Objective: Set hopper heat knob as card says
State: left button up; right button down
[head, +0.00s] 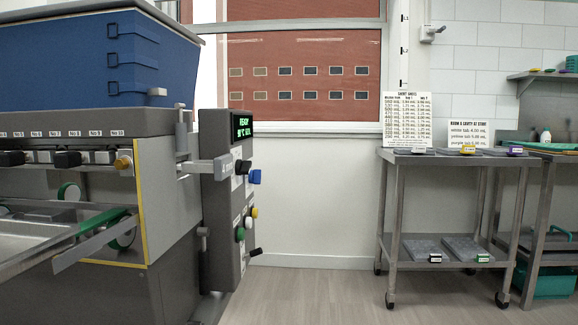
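The depositor's grey control panel (222,200) stands at the left centre, seen at an angle. Its green-lit display (242,126) reads READY, with a smaller line below that I cannot read surely. A black knob (242,166) and a blue knob (255,177) sit under the display. Their labels are too small to read, so I cannot tell which is the hopper heat knob or its setting. A white card with a printed table (407,120) stands on the cart. A smaller card (470,134) beside it lists white, yellow and purple tabs. Neither of my grippers is in view.
A yellow button (254,212), green button (240,235) and black lever (255,252) are lower on the panel. The blue hopper (95,60) is above left. A steel cart (395,215) with trays stands right. Floor between panel and cart is clear.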

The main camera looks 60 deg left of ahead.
aim_at(241, 167)
jog(key=i, duration=0.25)
jog(key=u, duration=1.8)
jog(key=i, duration=0.75)
jog(key=u, duration=0.45)
